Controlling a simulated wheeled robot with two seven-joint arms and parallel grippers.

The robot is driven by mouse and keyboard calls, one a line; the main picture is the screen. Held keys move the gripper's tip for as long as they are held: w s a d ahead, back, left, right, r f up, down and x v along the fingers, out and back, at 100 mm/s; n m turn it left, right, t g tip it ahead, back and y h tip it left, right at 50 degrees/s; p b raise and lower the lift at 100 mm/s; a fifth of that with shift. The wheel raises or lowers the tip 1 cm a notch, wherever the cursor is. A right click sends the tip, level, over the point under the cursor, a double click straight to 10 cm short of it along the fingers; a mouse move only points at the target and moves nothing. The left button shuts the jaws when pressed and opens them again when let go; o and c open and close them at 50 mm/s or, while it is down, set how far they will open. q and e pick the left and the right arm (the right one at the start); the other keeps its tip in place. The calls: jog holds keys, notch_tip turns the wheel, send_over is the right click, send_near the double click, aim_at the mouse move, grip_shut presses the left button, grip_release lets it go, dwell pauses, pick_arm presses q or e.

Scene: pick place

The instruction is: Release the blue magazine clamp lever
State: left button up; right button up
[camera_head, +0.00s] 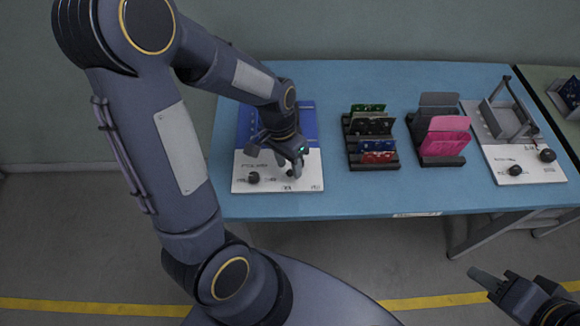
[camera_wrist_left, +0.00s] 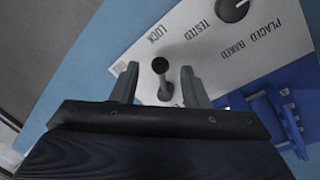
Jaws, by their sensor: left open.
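The blue magazine fixture (camera_head: 310,125) stands at the left of the table, with a white labelled panel (camera_head: 240,160) along its front. The left wrist view shows its blue part (camera_wrist_left: 280,105) at the right. The clamp lever (camera_wrist_left: 160,66) is a short post with a round black knob, standing on the panel by the word LOCK. My left gripper (camera_wrist_left: 159,70) is open, with one finger on each side of the lever; contact cannot be told. In the head view my left gripper (camera_head: 291,168) is low over the panel and partly hides the lever. My right gripper (camera_head: 485,277) is at the lower right, away from the table.
A black round knob (camera_head: 253,177) sits on the panel to the left. Black racks with coloured cards (camera_head: 378,157) and pink and grey plates (camera_head: 445,143) stand mid-table. A second white-panelled fixture (camera_head: 530,170) is at the right. The table front (camera_head: 350,200) is clear.

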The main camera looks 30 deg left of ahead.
pick_arm(q)
jog(key=shift+d+f, duration=0.1)
jog(key=shift+f, duration=0.7)
grip_shut()
